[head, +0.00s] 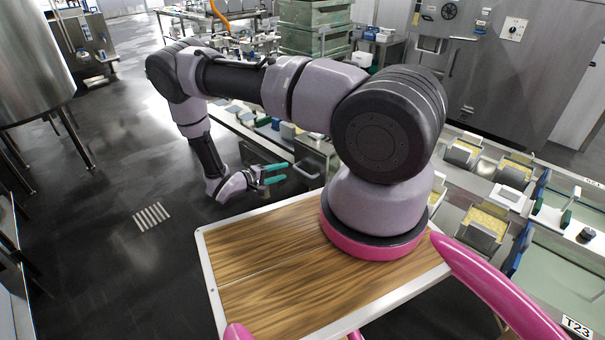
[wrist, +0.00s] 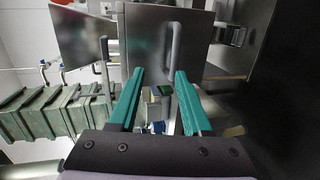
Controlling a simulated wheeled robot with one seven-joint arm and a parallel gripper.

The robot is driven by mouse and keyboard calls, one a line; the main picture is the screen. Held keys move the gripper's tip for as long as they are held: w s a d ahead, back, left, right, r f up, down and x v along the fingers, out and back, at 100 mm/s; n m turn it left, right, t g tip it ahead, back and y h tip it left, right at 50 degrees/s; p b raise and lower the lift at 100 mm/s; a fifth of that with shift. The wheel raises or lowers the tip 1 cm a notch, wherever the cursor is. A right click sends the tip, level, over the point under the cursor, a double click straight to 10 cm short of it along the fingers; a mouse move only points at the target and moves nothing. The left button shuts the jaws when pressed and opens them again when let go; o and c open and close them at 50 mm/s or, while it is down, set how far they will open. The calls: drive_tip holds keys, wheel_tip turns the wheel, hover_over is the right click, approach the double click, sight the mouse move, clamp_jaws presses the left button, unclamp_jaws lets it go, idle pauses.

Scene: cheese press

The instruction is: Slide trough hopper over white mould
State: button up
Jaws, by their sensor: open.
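My gripper (head: 277,173) has teal fingers and is at the left of the workbench, low over the floor side. It is open with nothing between its fingers. In the wrist view my gripper (wrist: 160,78) faces a steel door with a handle. On the line at the right stand metal trough-like hoppers with yellow contents, one nearer (head: 485,229) and others farther back (head: 464,153). A white square mould-like piece (head: 508,198) lies between them. My gripper is far from these. Which hopper and mould the task means I cannot tell.
My wooden-topped base (head: 270,285) fills the lower middle. Green stacked crates (head: 315,27) stand at the back. A steel tank (head: 35,60) is at the left. The dark floor (head: 110,180) is open at the left. Small white and blue items line the bench behind my arm.

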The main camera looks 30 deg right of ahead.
sight(301, 173)
drive_tip(key=shift+n+t, duration=0.5)
drive_tip(key=shift+t, duration=0.2)
drive_tip(key=w+d+f, duration=0.1)
drive_tip(key=d+f, duration=0.1)
drive_tip(key=d, duration=0.1)
drive_tip(key=w+d+f, duration=0.1)
drive_tip(key=d+f, duration=0.1)
drive_tip(key=d, duration=0.2)
drive_tip(key=d+f, duration=0.1)
drive_tip(key=d, duration=0.2)
drive_tip(key=shift+w+d+f, duration=0.15)
drive_tip(key=shift+w+f, duration=0.25)
clamp_jaws()
idle(0.4)
